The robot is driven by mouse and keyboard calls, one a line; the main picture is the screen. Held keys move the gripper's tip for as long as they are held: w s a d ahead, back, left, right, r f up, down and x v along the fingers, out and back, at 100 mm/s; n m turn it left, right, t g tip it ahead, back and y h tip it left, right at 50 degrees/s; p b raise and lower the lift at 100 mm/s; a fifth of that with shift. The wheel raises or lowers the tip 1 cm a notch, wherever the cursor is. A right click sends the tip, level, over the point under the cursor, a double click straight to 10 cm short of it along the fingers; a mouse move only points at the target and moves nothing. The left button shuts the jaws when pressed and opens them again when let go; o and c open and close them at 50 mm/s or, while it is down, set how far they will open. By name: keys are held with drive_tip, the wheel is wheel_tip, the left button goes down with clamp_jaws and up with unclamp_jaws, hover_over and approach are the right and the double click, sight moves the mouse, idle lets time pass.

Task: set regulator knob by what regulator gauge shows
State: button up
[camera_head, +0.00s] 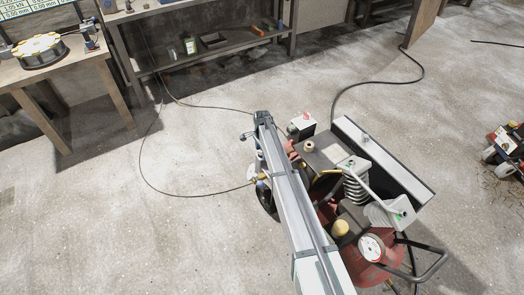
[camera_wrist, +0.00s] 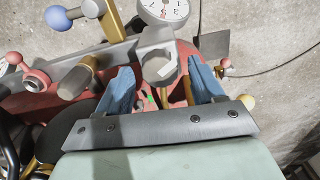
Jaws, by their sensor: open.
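My gripper (camera_wrist: 163,74) is open in the wrist view, with one blue finger on each side. A grey faceted knob (camera_wrist: 158,64) with a pale mark, which looks like the regulator knob, lies between the fingertips, with visible gaps on both sides. The white round gauge (camera_wrist: 163,9) stands just beyond it, cut by the top edge. Its numerals appear turned and I cannot make out a needle reading. In the head view my arm covers much of the red compressor (camera_head: 384,277), hiding the gripper and knob. Another white dial (camera_head: 371,247) is on the compressor's near side.
Valves with a blue ball (camera_wrist: 57,18) and a brass-coloured body (camera_wrist: 75,77) crowd the left of the wrist view. A hose (camera_head: 142,165) loops across the floor. A workbench (camera_head: 45,72) and a shelf (camera_head: 215,48) stand behind. Floor left of the compressor is mostly clear.

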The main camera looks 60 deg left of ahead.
wheel_tip(320, 180, up, 14)
idle(0.6)
idle(0.5)
